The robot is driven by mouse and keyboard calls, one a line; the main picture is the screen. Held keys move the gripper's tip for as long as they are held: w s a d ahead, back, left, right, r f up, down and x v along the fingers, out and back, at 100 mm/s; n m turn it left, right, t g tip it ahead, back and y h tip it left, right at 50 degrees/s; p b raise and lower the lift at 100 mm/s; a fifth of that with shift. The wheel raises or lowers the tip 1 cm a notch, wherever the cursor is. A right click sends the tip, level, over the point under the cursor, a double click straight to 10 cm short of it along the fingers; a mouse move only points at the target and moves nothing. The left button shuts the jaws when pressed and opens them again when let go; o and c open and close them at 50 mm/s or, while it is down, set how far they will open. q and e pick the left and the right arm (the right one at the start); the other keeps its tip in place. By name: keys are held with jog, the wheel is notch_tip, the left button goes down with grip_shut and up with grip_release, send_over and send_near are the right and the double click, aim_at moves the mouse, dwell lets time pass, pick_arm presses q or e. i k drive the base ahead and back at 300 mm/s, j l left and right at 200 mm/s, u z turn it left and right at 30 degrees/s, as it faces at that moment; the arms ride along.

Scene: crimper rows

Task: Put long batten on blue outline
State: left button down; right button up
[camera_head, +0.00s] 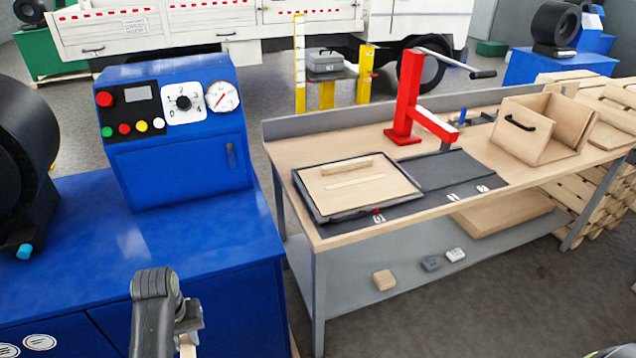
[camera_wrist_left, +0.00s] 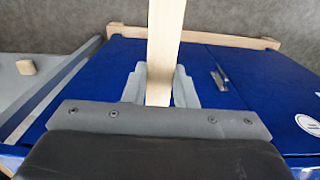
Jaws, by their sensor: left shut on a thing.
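My left gripper (camera_head: 188,322) is in front of the blue machine bench, at the bottom of the head view. It is shut on a pale wooden batten (camera_wrist_left: 165,35), which the left wrist view shows between its grey fingers, running out past the top edge. Only a short piece of this batten (camera_head: 187,347) shows in the head view. On the workbench, a wooden board (camera_head: 375,196) lies in a dark tray, with a short batten (camera_head: 347,165) and a pale narrow outline on it. I cannot make out a blue outline. A dark part at the bottom right may be my right arm.
The blue machine (camera_head: 180,160) with dial and gauge stands at left. A red lever press (camera_head: 408,95) and an open wooden box (camera_head: 545,125) stand on the workbench (camera_head: 290,150). Small blocks (camera_head: 384,280) lie on its lower shelf. Floor shows in front of the workbench.

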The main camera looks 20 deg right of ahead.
aim_at(356, 182)
jog(key=l+z, duration=0.3)
jog(key=l, duration=1.65)
